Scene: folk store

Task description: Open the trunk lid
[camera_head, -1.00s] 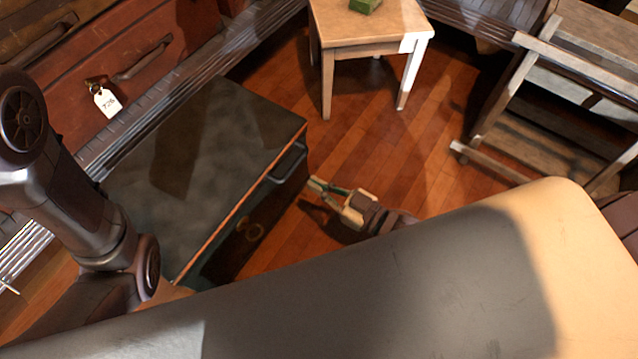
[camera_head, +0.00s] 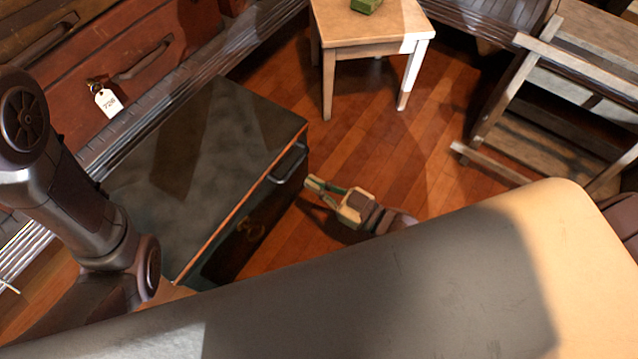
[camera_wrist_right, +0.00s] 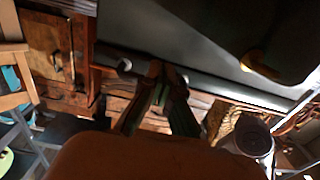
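The dark trunk (camera_head: 185,150) stands on the wooden floor at left centre in the head view, with its lid closed. A metal handle (camera_head: 290,163) is on its front near the right end, and a brass ring (camera_head: 250,229) hangs lower on the front. My right gripper (camera_head: 309,186) is just right of the handle, apart from it in the picture; contact is unclear. My left gripper is out of view.
A small wooden stool (camera_head: 372,30) with a green object (camera_head: 366,5) stands behind. A wooden rack (camera_head: 560,100) is at the right. Floor between trunk, stool and rack is clear.

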